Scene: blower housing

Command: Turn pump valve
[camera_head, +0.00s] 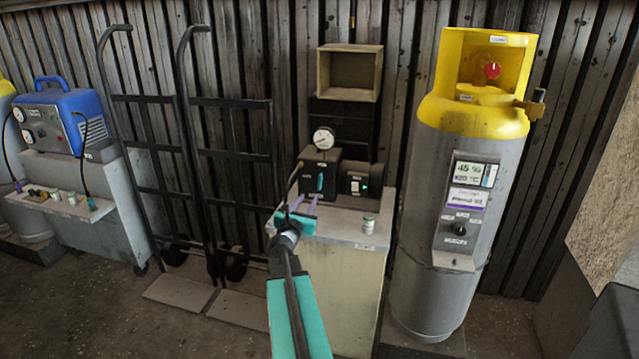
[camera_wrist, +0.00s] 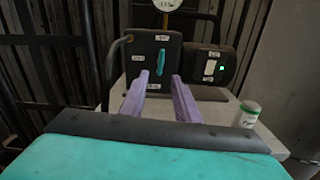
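The pump is a black box (camera_head: 320,174) with a round white gauge on top, standing on a pale cabinet. Its valve is a teal lever handle (camera_head: 320,182) on the front face, close to upright. In the wrist view the valve handle (camera_wrist: 160,62) is slightly tilted and shows between and beyond the fingertips. My gripper (camera_head: 301,204) is in front of the pump, over the near part of the cabinet top. In the wrist view its two purple fingers (camera_wrist: 158,84) are apart with nothing between them, and do not appear to touch the valve.
A black motor housing (camera_head: 356,184) with a white switch and green light adjoins the pump. A small white can (camera_head: 369,226) stands at the cabinet top's (camera_head: 340,236) right. A grey cylinder with a yellow collar (camera_head: 470,110) stands right. Black hand trucks (camera_head: 230,102) stand left.

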